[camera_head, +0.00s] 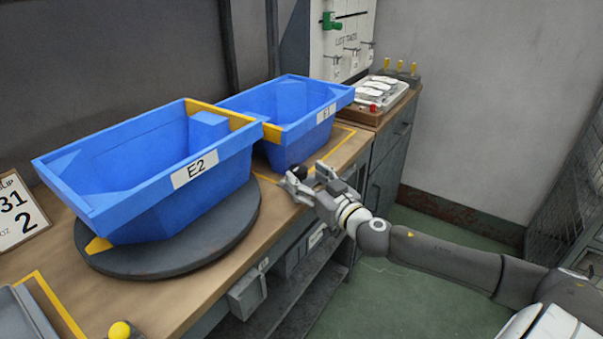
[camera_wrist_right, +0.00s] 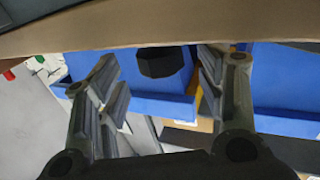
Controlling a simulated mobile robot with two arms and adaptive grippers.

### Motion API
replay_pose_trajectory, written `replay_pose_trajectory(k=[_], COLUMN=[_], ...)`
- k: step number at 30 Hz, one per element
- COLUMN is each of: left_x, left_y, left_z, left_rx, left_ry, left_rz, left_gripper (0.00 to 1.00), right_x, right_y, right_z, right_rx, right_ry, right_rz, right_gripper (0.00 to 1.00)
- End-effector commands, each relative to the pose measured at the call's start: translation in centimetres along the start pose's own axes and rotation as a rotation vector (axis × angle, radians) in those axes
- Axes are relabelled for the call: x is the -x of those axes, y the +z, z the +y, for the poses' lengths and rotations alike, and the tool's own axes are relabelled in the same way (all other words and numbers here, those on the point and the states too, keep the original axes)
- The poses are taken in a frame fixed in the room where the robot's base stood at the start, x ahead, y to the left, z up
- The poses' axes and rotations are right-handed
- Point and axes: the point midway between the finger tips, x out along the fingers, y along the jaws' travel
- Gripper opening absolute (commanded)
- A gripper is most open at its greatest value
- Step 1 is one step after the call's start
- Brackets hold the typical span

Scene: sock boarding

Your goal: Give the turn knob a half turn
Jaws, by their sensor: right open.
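A small black knob (camera_head: 299,171) shows just past my right gripper (camera_head: 306,179), near the front edge of the wooden bench; I take it as the turn knob. In the right wrist view the black, many-sided knob (camera_wrist_right: 161,62) shows between the two open fingers of my right gripper (camera_wrist_right: 170,75), with gaps on both sides. I cannot tell how far the fingertips are from it in depth. What the knob is mounted on is hidden. My left gripper does not show.
A blue bin marked E2 (camera_head: 185,178) stands on a dark round turntable (camera_head: 160,264). A second blue bin (camera_head: 300,140) stands behind, close to the gripper. The wooden bench (camera_head: 350,150) has grey drawers below. Green floor (camera_head: 430,230) is clear at right.

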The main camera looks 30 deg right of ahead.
Motion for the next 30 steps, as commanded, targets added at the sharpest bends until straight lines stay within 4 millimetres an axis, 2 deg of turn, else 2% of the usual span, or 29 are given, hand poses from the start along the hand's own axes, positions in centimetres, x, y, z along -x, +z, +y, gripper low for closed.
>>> replay_pose_trajectory(k=[3, 9, 21, 30], left_x=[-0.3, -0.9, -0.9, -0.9], left_y=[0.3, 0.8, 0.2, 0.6], left_z=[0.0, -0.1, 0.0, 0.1], left_rx=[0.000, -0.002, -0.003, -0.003], left_ry=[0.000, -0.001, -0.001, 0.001], left_rz=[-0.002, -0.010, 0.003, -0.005], left_gripper=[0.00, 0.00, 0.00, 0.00], right_x=[-1.2, -2.3, -2.7, -2.7], right_y=[-0.1, -0.1, 0.1, 0.0], right_z=[0.1, 0.0, 0.0, 0.0], right_rx=[-0.001, -0.001, 0.000, 0.000], right_ry=[0.001, 0.000, -0.001, 0.000], right_rz=[0.002, 0.001, -0.001, 0.000], right_gripper=[0.63, 0.63, 0.63, 0.26])
